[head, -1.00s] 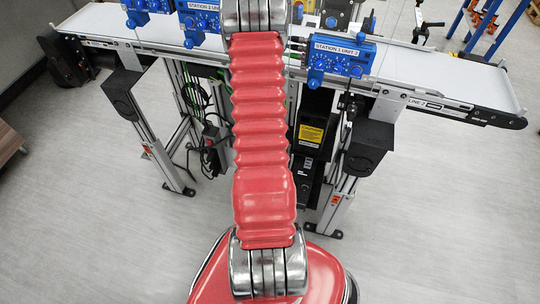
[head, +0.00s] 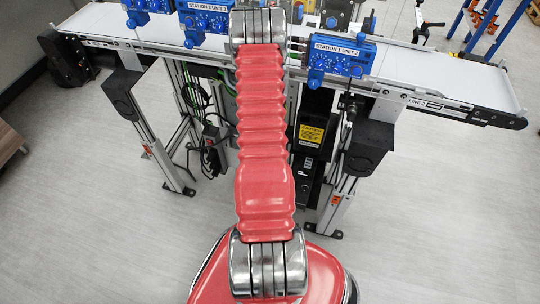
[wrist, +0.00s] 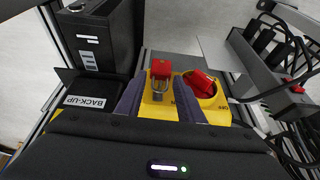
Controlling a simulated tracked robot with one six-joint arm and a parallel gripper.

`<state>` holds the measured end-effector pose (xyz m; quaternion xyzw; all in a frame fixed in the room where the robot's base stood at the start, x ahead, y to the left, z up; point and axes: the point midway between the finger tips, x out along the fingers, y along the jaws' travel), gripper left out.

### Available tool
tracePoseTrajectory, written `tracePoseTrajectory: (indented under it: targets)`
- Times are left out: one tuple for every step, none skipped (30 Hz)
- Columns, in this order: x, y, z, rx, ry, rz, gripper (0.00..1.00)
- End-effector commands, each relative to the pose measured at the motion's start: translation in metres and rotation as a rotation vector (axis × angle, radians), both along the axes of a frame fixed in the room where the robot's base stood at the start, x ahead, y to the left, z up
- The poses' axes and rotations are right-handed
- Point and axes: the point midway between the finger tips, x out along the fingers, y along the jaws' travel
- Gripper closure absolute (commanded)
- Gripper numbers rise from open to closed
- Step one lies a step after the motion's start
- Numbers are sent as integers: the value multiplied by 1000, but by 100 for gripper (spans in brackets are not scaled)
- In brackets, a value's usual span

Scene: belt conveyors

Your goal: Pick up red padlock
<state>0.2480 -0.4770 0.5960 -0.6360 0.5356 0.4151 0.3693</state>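In the wrist view, a red padlock (wrist: 161,69) with a metal shackle sits at a yellow plate (wrist: 153,112). My gripper (wrist: 158,82) is open, with one dark finger on the left of the padlock and one on the right. Gaps show between the fingers and the padlock. A red rotary switch (wrist: 199,83) is on the yellow plate, just right of the right finger. In the head view the padlock and my gripper do not show; my red arm covers the middle.
Cables (wrist: 285,45) and a red-and-dark device (wrist: 290,98) are on the right. In the head view, a conveyor (head: 440,72) crosses the scene with blue station units (head: 340,55) on it.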

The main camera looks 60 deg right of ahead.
Motion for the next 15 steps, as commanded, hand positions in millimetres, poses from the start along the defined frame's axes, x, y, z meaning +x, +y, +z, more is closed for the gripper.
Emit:
tracePoseTrajectory:
  targets:
    - [0,0,0,0,0,0,66]
    - [0,0,-1,0,0,0,66]
    - [0,-1,-2,1,0,0,66]
    - [0,-1,-3,1,0,0,66]
    - [0,-2,-5,1,0,0,66]
    - [1,-3,-7,1,1,0,66]
    - [1,-4,-10,1,1,0,66]
    - [2,-5,-12,1,1,0,66]
    - [2,-7,-16,1,1,-1,66]
    - [2,-8,-19,1,1,-1,66]
    - [3,-9,-22,1,1,-1,66]
    - [4,-11,-26,1,1,-1,66]
    - [4,-13,-29,1,1,-1,66]
    - [4,-14,-32,1,1,-1,66]
    - [5,-16,-36,1,1,0,66]
